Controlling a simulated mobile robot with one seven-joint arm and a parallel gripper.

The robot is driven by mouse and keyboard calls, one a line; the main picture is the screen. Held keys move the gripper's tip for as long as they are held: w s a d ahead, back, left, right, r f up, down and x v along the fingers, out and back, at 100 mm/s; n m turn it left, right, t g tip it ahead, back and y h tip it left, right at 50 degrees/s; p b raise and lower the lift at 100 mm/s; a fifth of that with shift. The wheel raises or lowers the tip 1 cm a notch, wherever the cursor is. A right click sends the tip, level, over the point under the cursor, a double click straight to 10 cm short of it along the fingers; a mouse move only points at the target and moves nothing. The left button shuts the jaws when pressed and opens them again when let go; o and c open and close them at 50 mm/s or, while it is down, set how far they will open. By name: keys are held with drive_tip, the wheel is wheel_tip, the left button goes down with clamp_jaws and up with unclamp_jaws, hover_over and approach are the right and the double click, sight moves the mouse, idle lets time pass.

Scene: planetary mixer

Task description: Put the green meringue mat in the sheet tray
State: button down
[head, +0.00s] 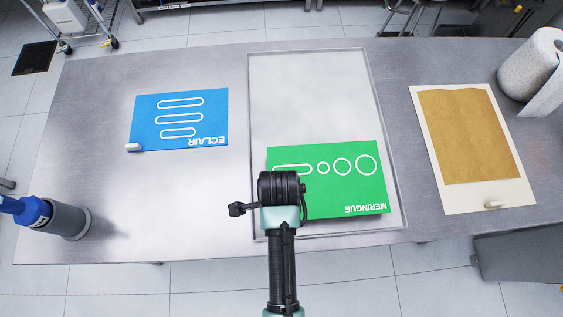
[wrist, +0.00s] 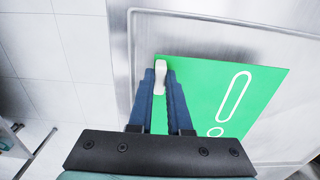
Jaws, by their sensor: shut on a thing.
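The green meringue mat (head: 345,190) lies over the near part of the sheet tray (head: 257,95), within its side rims in the head view. It also shows in the wrist view (wrist: 205,85). My gripper (wrist: 160,75) is shut on the pale tab (wrist: 160,68) at one corner of the mat. In the head view my arm hides that corner and my fingertips. In the wrist view the held corner is close to the tray's rim (wrist: 130,45). I cannot tell whether the mat lies flat on the tray floor or slightly above it.
A blue eclair mat (head: 180,118) lies left of the tray. A white board with brown paper (head: 465,135) lies to the right, near a paper towel roll (head: 530,70). A grey cylinder with a blue end (head: 62,220) is at the front left. The tray's far half is bare.

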drive_tip(key=shift+f, duration=1.95)
drive_tip(key=c, duration=0.8)
unclamp_jaws()
drive_tip(key=shift+c, duration=0.2)
